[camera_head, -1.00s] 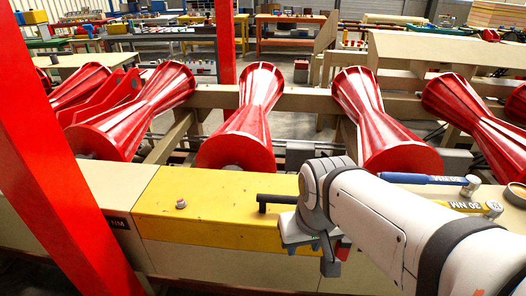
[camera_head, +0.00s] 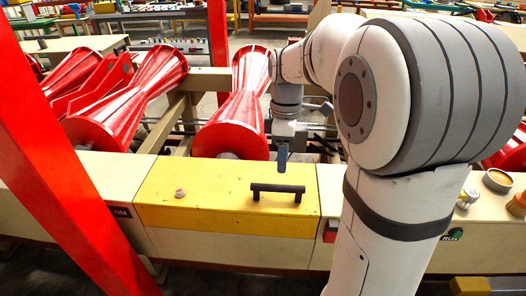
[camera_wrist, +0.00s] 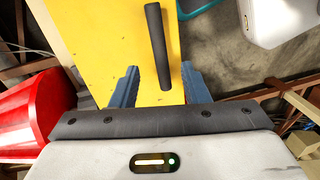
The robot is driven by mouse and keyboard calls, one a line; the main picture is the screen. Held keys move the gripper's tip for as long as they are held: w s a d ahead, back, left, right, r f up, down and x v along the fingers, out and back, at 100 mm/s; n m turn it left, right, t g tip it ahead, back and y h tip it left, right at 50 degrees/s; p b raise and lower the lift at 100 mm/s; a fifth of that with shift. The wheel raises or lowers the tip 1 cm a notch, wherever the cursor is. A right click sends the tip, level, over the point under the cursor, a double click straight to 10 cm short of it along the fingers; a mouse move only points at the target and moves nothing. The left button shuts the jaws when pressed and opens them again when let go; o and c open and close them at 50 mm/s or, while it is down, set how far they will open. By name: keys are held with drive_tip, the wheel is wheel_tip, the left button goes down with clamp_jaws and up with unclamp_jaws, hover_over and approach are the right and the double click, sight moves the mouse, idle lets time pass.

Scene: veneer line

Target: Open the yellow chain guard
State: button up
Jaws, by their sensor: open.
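The yellow chain guard (camera_head: 215,200) lies flat on the cream beam, closed and level with it. Its black bar handle (camera_head: 278,188) stands on its top towards the right end. My gripper (camera_head: 283,160) points down above the guard's back edge, behind and above the handle, apart from it. In the wrist view, my gripper (camera_wrist: 159,68) has its blue fingers spread wide. The handle (camera_wrist: 156,40) appears between and beyond them, over the yellow top (camera_wrist: 95,35). Nothing is held.
Red ribbed rollers (camera_head: 235,110) stand behind the beam, and one red roller (camera_wrist: 30,115) shows at the wrist view's left. A red post (camera_head: 75,150) rises at the left. My arm hides the beam's right part. A small knob (camera_head: 180,193) sits on the guard's left.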

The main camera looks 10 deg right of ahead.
drive_tip(key=shift+n, duration=0.4)
drive_tip(key=f, duration=0.7)
drive_tip(key=shift+s+a+f+p, duration=0.15)
drive_tip(key=shift+s+f+p, duration=0.05)
drive_tip(key=shift+s+p, duration=0.15)
clamp_jaws()
